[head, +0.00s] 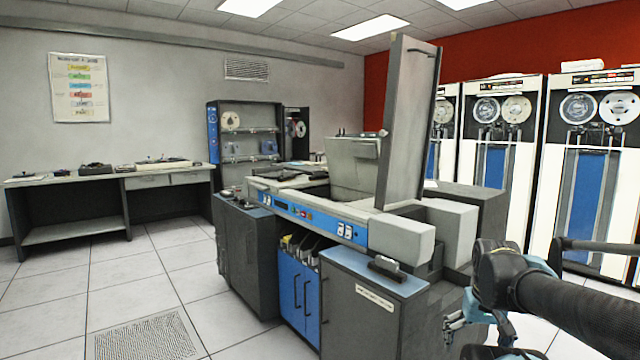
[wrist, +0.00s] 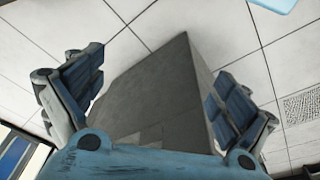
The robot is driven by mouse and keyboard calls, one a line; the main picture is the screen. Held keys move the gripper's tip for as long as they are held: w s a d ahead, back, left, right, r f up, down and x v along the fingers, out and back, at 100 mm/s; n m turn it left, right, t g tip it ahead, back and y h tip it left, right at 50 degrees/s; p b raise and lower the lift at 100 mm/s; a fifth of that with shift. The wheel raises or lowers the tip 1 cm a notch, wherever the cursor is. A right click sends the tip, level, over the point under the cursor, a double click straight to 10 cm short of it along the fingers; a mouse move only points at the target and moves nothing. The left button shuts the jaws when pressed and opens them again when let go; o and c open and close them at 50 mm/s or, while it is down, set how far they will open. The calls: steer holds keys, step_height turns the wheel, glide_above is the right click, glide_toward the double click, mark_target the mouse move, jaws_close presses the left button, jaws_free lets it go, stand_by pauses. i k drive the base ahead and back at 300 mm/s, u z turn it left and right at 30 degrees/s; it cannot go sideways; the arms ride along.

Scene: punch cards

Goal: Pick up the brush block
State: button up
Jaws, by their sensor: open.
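My gripper (head: 470,325) is low at the right of the head view, to the right of that cabinet and apart from the block. In the wrist view my gripper (wrist: 158,95) has its two blue fingers spread wide with nothing held. A large grey boxy surface (wrist: 160,85) shows beyond the fingers; I cannot tell which piece of equipment it is. I cannot make out the brush block in the wrist view.
The large card machine (head: 310,205) with a raised grey panel (head: 408,120) stands behind the cabinet. A light grey box end (head: 402,238) juts out behind the block. Tape drives (head: 590,180) line the right. Open tiled floor (head: 150,275) lies at the left.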

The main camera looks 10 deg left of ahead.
mark_target(319, 175)
steer(key=u, duration=0.4)
steer(key=k, duration=0.5)
steer(key=u, duration=0.95)
steer(key=k, duration=0.8)
steer(key=u, duration=0.85)
steer(key=i, duration=2.65)
steer(key=z, duration=0.3)
steer(key=i, duration=1.1)
steer(key=z, duration=0.9)
steer(key=i, duration=0.95)
steer(key=z, duration=0.65)
